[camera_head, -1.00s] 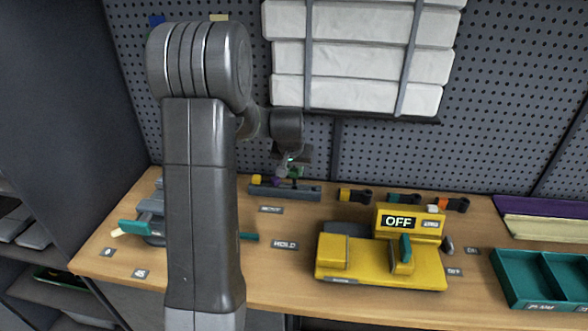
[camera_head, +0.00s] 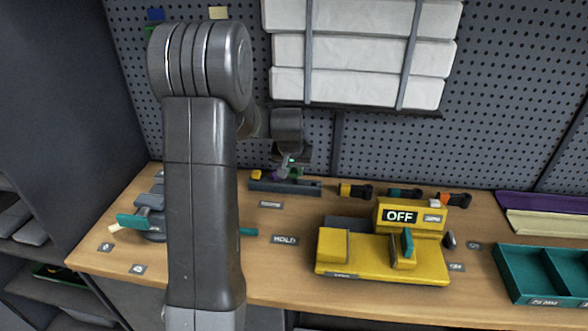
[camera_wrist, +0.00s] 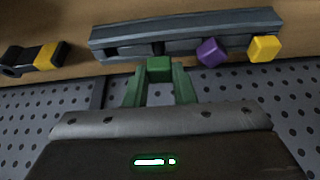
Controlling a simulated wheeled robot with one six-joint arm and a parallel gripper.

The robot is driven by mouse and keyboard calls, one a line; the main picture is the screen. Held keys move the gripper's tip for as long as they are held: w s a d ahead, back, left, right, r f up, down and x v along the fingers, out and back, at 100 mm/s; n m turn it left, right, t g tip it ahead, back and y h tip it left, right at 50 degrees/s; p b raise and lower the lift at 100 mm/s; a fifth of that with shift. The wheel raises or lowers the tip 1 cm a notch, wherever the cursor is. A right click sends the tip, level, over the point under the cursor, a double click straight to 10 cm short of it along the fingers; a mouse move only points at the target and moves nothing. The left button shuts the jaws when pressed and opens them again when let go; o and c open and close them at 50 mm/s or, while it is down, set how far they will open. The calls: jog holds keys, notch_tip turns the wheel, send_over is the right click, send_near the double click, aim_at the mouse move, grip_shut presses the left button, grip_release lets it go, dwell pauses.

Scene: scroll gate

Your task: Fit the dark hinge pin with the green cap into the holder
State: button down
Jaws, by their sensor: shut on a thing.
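My gripper (camera_wrist: 158,88) is shut on the green cap (camera_wrist: 159,68) of the hinge pin, at the edge of the grey rack in the wrist view. The dark shaft is hidden, so I cannot tell whether it is in the rack or clear of it. In the head view my gripper (camera_head: 290,168) is over the grey rack (camera_head: 306,188) at the back of the bench. A grey fixture with a green handle (camera_head: 132,221) is at the left, partly behind my arm. I cannot tell for sure which thing is the holder.
A purple cap (camera_wrist: 211,52) and a yellow cap (camera_wrist: 264,48) sit beside the green one. A yellow machine (camera_head: 385,262) reading OFF stands front right. Several dark banded parts (camera_head: 405,194) lie behind it. A teal tray (camera_head: 540,275) is far right. A pegboard rises behind.

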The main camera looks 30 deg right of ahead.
jog(key=shift+f, duration=0.2)
jog(key=c, duration=1.1)
grip_release()
jog(key=shift+c, duration=0.2)
jog(key=b+v, duration=0.1)
jog(key=v, duration=1.2)
jog(key=shift+s+r+b, duration=0.25)
jog(key=shift+r+b, duration=0.05)
jog(key=shift+b, duration=0.05)
jog(key=shift+a, duration=0.1)
jog(key=p+x, duration=0.1)
jog(key=x, duration=1.2)
jog(key=shift+w+f, duration=0.2)
jog(key=shift+r+p, duration=0.1)
jog(key=shift+p, duration=0.35)
